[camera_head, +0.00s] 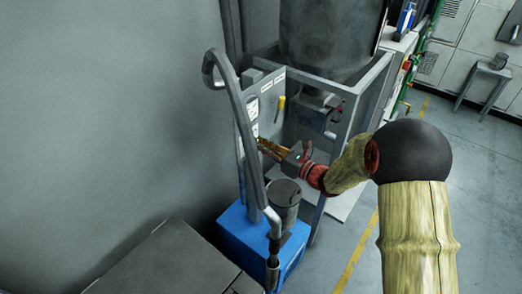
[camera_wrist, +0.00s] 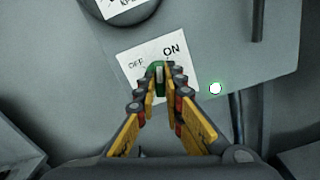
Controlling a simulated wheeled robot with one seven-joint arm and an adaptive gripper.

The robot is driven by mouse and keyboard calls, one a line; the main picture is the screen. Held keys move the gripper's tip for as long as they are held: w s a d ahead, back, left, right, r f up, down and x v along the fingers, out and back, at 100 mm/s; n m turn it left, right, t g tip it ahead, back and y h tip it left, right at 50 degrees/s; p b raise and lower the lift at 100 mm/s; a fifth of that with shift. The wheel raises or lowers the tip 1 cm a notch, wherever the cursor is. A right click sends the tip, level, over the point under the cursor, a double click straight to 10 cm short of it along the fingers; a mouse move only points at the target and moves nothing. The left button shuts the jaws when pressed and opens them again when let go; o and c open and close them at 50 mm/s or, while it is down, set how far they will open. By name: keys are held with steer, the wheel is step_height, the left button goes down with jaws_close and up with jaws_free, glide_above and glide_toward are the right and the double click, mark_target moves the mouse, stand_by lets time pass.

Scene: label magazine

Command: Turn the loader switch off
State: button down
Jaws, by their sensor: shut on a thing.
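The loader switch (camera_wrist: 159,76) is a small green knob with a pale bar, on a white label marked OFF at left and ON at right. In the wrist view its bar stands nearly upright in the picture; I cannot tell exactly which mark it points to. My gripper (camera_wrist: 160,84), with yellow and dark fingers, is shut on the switch, one finger on each side. In the head view my gripper (camera_head: 262,145) reaches to the grey panel (camera_head: 270,100), and the switch is hidden there by the fingers and a bent pipe.
In the head view a grey bent pipe (camera_head: 243,125) rises in front of the panel beside my gripper. A blue box (camera_head: 236,235) stands below. A large grey drum (camera_head: 328,38) is behind; open floor lies right.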

steer(key=n+b, duration=0.4)
steer(key=b, duration=0.1)
steer(key=n+b, duration=0.8)
steer(key=b, duration=0.1)
steer(key=shift+s+a+f+b, duration=0.15)
steer(key=shift+s+f+b, duration=0.1)
steer(key=shift+b, duration=0.05)
steer(key=shift+n, duration=0.4)
steer(key=c, duration=1.9)
jaws_free()
steer(key=shift+r, duration=0.15)
